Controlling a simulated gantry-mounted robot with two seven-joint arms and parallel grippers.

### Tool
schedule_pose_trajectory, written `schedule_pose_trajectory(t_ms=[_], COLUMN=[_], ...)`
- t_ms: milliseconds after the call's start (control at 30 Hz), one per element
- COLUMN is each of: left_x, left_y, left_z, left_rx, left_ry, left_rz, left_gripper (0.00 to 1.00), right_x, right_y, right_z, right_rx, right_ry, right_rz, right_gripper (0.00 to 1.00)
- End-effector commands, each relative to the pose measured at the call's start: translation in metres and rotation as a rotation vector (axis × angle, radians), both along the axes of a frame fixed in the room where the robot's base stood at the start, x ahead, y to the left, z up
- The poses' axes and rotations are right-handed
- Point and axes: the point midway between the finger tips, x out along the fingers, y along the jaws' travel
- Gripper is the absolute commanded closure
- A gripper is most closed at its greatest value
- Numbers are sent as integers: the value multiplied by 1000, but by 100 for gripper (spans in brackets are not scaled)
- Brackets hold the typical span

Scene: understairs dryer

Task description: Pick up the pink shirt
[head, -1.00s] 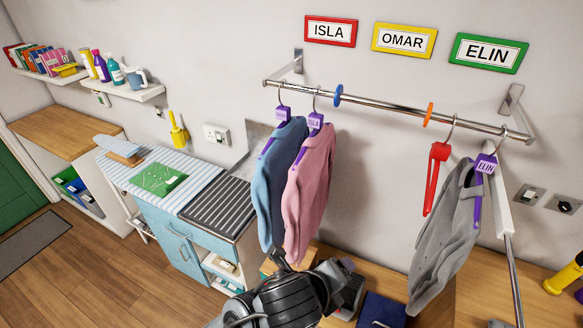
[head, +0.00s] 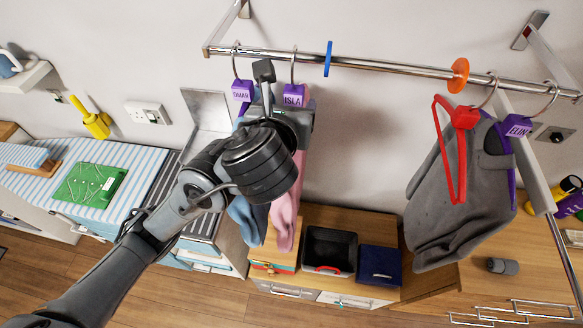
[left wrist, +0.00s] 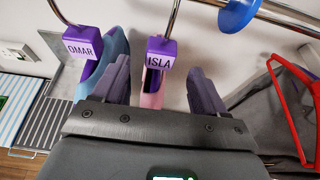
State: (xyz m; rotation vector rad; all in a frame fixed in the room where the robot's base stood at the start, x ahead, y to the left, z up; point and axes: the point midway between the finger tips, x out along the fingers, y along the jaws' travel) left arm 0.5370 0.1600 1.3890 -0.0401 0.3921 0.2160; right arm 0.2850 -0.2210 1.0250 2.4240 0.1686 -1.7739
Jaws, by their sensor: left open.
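The pink shirt (head: 286,212) hangs from a purple hanger with an ISLA tag (head: 293,95) on the rail, largely hidden behind my left arm and gripper in the head view. My left gripper (left wrist: 160,85) is open just in front of it. In the left wrist view, the ISLA tag (left wrist: 162,55) and a strip of pink shirt (left wrist: 152,98) show between the two fingers. The gripper hides the rest of the shirt there. My right gripper is not in view.
The blue shirt on the OMAR hanger (head: 242,90) hangs close on the left. Blue (head: 328,58) and orange (head: 459,75) rings, a red hanger (head: 462,118) and the grey garment (head: 450,205) are on the right. A black bin (head: 330,250) stands below. Wall space between pink and grey is free.

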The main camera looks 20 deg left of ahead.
Motion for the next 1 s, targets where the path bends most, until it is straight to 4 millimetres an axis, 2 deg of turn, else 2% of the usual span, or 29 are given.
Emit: schedule_pose_trajectory(t_ms=[333, 633, 967, 1000], left_x=[22, 55, 61, 61], left_y=[5, 11, 12, 12], left_z=[-7, -21, -24, -24], left_rx=[0, -1, -3, -3], left_ry=[0, 1, -1, -1], left_rz=[2, 1, 0, 0], left_gripper=[28, 28, 28, 31], right_x=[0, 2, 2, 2], right_y=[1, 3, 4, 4], right_z=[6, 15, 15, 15], right_rx=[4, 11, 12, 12], right_ry=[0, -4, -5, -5], right_rz=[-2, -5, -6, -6], right_gripper=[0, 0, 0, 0])
